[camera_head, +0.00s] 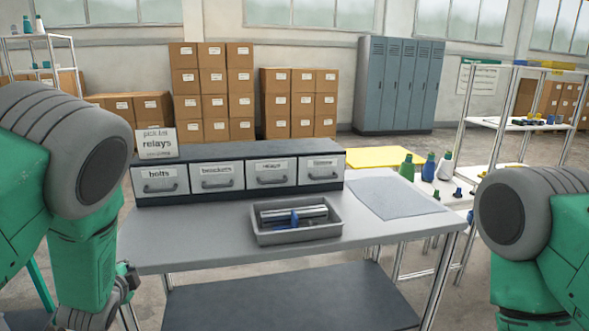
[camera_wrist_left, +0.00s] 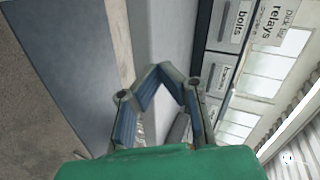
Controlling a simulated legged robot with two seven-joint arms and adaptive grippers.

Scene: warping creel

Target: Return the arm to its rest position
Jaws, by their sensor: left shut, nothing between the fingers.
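My left arm (camera_head: 85,240) comes in at the left of the head view and bends down beside the table's left end. My left gripper (camera_head: 127,276) shows only in part there, low by the table's left edge. In the left wrist view the left gripper (camera_wrist_left: 160,72) has its fingertips together, with nothing held between them. My right arm (camera_head: 535,235) shows at the right of the head view, bent down, and its gripper is out of the picture.
The grey table (camera_head: 190,245) bears a drawer unit (camera_head: 238,196) with labelled drawers, a "relays" sign (camera_head: 157,143), a grey tray (camera_head: 297,236) with a silver and blue item, and a grey mat (camera_head: 397,197). Bottles (camera_head: 428,167) stand on a rack at right. Cartons (camera_head: 212,92) stand behind.

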